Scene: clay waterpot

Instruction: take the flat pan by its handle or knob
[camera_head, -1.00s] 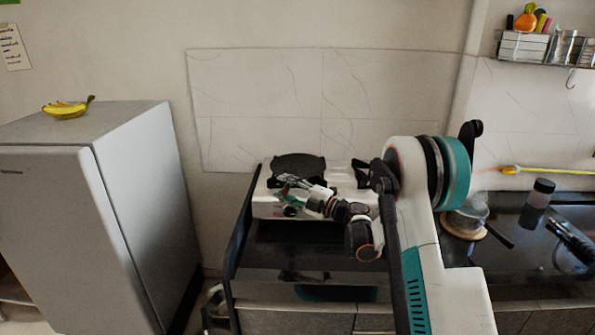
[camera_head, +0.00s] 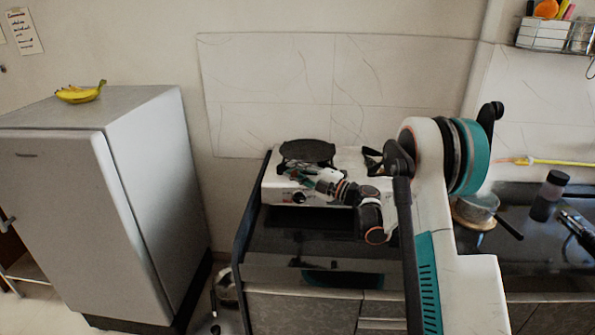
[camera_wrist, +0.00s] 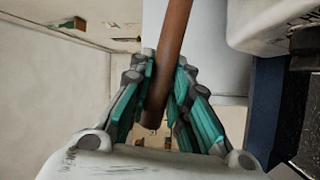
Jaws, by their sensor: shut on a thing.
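The flat pan (camera_head: 307,150) shows in the head view as a dark round shape at the back of the white stove top, against the wall. My gripper (camera_head: 303,175) is just in front of it. In the wrist view, my gripper (camera_wrist: 162,100) has its teal fingers closed on both sides of a brown bar-like handle (camera_wrist: 172,50). The handle runs from the top edge down between the fingers. The pan's body cannot be made out in the wrist view. I cannot tell whether the pan rests on the stove or is raised.
A grey fridge (camera_head: 140,190) with bananas (camera_head: 80,93) on top stands at the left. A small pot (camera_head: 478,207) and a dark bottle (camera_head: 549,196) stand on the dark counter at the right. The wall is close behind the stove.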

